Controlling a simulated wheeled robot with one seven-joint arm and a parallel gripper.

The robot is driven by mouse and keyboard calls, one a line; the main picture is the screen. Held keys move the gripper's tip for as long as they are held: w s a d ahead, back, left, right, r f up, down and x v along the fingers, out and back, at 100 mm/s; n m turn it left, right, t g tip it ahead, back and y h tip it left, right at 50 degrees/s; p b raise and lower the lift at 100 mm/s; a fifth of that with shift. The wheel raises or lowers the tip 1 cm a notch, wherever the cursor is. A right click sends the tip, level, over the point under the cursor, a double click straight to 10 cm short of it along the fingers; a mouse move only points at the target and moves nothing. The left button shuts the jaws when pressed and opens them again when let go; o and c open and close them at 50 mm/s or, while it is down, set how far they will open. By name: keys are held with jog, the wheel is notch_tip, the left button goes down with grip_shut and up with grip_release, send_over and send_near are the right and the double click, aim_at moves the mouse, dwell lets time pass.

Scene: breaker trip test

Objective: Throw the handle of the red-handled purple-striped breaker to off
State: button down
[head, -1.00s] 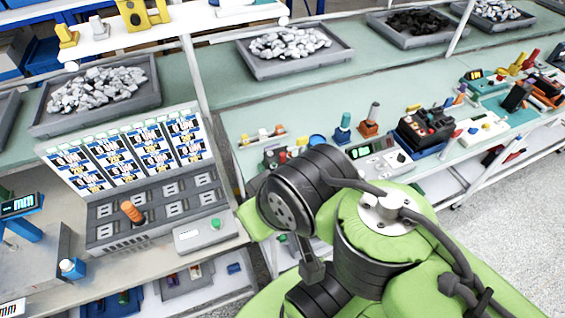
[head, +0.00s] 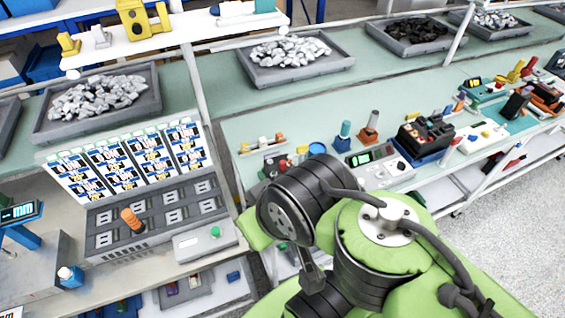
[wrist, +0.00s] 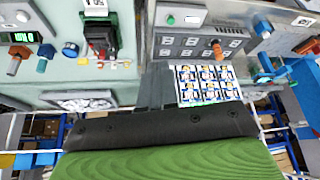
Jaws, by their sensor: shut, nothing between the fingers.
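I cannot make out a breaker with a red handle and purple stripes for certain in either view. A black device with red parts on a blue base (head: 425,138) stands on the right bench in the head view; no purple stripe is readable on it. The wrist view shows a black and red device on a green base (wrist: 102,40) at the upper left. My gripper (wrist: 157,72) shows in the wrist view as dark fingers, shut and empty, apart from these devices. In the head view my arm fills the lower middle and the fingertips cannot be picked out.
A grey panel (head: 160,243) with an orange handle (head: 132,220) and label boards (head: 130,160) stands at left. A grey box with a green button (head: 205,243) is beside it. A meter (head: 378,165) sits on the right bench. Stone-filled trays (head: 288,75) stand behind.

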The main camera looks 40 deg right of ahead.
aim_at(283, 162)
jog(key=c, duration=1.8)
grip_release()
